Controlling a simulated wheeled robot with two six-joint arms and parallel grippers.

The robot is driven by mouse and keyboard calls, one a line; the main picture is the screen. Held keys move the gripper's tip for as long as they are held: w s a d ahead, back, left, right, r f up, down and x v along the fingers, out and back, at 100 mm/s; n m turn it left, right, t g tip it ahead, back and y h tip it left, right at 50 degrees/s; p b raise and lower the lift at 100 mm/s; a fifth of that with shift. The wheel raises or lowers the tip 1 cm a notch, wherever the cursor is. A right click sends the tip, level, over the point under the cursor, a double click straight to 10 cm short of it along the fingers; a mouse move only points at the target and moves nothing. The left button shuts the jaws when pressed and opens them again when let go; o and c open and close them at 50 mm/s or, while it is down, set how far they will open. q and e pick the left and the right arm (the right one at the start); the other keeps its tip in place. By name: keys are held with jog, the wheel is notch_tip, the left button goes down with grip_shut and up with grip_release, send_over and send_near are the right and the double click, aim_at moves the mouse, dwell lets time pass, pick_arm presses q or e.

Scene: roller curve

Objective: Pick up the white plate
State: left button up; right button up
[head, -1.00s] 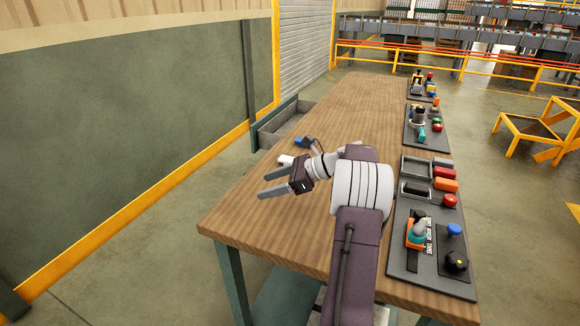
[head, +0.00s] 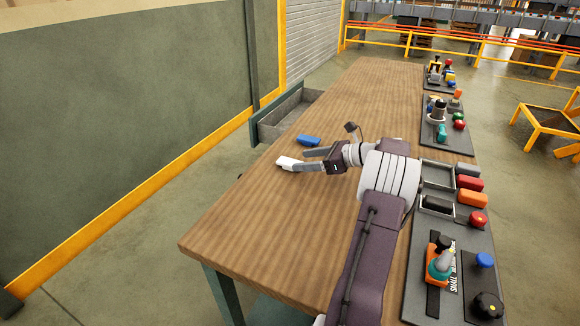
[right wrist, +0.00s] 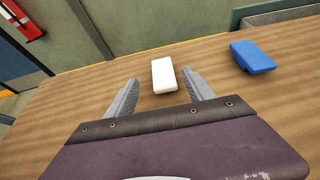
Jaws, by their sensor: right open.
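The white plate (right wrist: 164,75) is a small white block lying on the wooden table; in the head view (head: 286,163) it sits near the table's left edge. My right gripper (head: 299,161) is open and low over the table, pointing at the white plate. In the right wrist view its two fingers (right wrist: 163,92) stand apart, with the white plate ahead and between their lines. I cannot tell whether a finger touches it. My left gripper is not in view.
A blue block (head: 308,140) lies just beyond the white plate; the right wrist view shows it to the right (right wrist: 252,57). A grey open bin (head: 290,118) adjoins the table's left side. Dark tool boards (head: 450,215) line the right edge.

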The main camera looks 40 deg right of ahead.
jog(key=x, duration=0.1)
jog(key=b+x, duration=0.1)
jog(key=x, duration=0.1)
jog(key=f+x, duration=0.1)
jog(key=x, duration=0.1)
jog(key=shift+d+b, duration=0.25)
jog(key=shift+b, duration=0.15)
jog(key=shift+r, duration=0.15)
grip_shut()
notch_tip(320, 180, up, 9)
jog(key=p, duration=0.4)
jog(key=shift+s+r, duration=0.1)
jog(key=shift+r, duration=0.4)
